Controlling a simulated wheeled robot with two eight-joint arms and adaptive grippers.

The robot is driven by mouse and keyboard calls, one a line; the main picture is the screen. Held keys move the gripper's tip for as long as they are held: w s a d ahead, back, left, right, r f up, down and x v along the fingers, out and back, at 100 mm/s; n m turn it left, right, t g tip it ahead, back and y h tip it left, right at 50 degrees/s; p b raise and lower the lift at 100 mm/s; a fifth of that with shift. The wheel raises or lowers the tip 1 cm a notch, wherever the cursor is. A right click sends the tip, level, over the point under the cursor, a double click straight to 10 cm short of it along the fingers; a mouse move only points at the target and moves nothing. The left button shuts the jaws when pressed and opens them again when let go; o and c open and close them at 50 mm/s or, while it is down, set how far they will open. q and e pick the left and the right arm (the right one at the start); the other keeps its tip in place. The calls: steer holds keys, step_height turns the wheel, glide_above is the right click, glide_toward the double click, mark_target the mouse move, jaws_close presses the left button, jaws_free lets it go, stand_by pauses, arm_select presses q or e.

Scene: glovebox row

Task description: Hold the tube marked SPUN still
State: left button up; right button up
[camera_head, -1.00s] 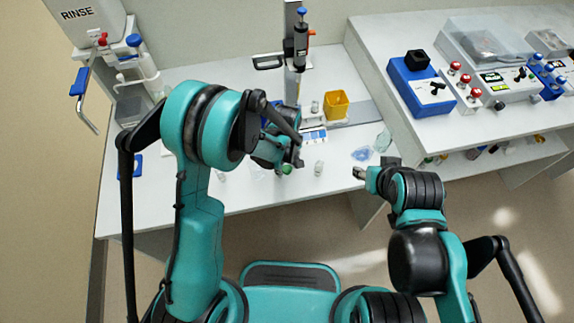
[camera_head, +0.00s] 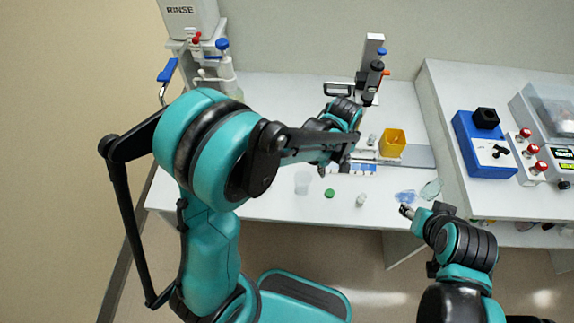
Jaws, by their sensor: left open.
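I cannot read SPUN on any tube in this view, so I cannot tell which one bears it. A small pale capped vial (camera_head: 361,200) stands upright near the front of the white bench, and another small vial (camera_head: 371,139) stands further back. My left gripper (camera_head: 334,168) points down, open, over the bench beside the blue and white rack (camera_head: 358,169). My own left forearm and wrist hide part of the rack and the bench behind. My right gripper (camera_head: 404,210) is at the bench's front edge, near a blue crumpled piece (camera_head: 405,197); its jaws are too small to judge.
A green cap (camera_head: 329,193) and a translucent cup (camera_head: 302,183) stand on the front of the bench. A blue device (camera_head: 485,150) occupies the right bench.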

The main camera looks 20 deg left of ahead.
arm_select(q)
steer(key=s+a+r+m+t, duration=0.6)
steer(key=s+a+r+m, duration=0.1)
steer(key=s+a+r, duration=0.5)
steer(key=shift+s+a+r+m+t, duration=0.2)
steer(key=shift+s+a+m+t, duration=0.15)
steer(key=shift+s+a, duration=0.3)
steer(key=shift+d, duration=0.1)
